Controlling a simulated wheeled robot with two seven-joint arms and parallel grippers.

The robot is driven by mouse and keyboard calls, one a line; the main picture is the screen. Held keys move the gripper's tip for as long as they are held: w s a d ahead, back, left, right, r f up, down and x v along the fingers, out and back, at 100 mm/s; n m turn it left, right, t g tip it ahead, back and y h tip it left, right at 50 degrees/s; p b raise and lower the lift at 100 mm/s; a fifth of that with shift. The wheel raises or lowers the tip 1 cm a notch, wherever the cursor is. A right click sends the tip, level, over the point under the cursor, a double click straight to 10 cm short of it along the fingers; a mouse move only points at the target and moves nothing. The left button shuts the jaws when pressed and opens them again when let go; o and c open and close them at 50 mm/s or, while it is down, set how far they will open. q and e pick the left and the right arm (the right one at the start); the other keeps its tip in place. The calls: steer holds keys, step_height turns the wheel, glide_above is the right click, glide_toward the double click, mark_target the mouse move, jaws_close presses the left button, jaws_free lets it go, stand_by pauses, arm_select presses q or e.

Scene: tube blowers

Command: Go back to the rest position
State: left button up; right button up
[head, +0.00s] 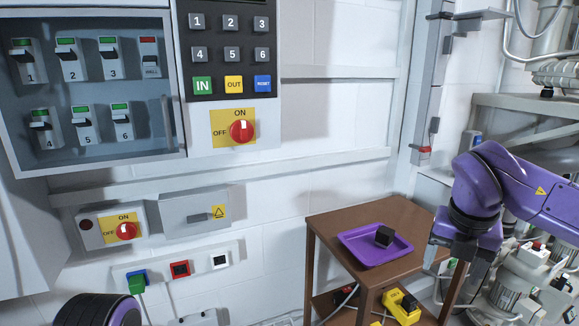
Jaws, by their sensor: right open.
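My right arm comes in from the right, purple with dark joints. Its right gripper (452,252) points down beside the brown table's right edge, open, with nothing seen between its fingers. It is apart from the purple tray (352,247) on the table. A small black block (384,236) sits in the tray. A dark, purple-rimmed part of my left arm shows at the bottom left edge; my left gripper is not in view.
The brown table (330,222) stands right of centre, with a yellow-black item (401,305) on its lower shelf. A keypad panel (230,50), a switch cabinet (90,160) and a red-knob box (112,226) line the wall. Grey shelving and machinery fill the right side.

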steer(key=w+a+f+n+t+h+p, duration=0.1)
steer(key=w+f+n+t+h, duration=0.45)
steer(key=f+n, duration=0.55)
steer(key=s+a+f+n+y+p, duration=0.1)
steer(key=s+a+f+n, duration=0.15)
steer(key=f+n, duration=0.5)
steer(key=s+a+f+n+y+p, duration=0.2)
steer(key=s+f+n, duration=0.1)
steer(key=f+n, duration=0.4)
steer(key=s+d+f+n+g+p, duration=0.1)
steer(key=s+d+f+n, duration=0.1)
steer(key=s, duration=0.7)
steer(key=s+d+f+n+g+p, duration=0.1)
steer(key=s+d+f+n+g, duration=0.1)
steer(key=s+f+n, duration=0.3)
steer(key=s+d+f+n+g+p, duration=0.1)
steer(key=s+f, duration=0.4)
steer(key=s, duration=0.7)
steer(key=shift+s+d+f+n, duration=0.2)
steer(key=shift+s+d+n, duration=0.2)
steer(key=shift+d+n, duration=0.6)
steer(key=shift+a+g, duration=0.25)
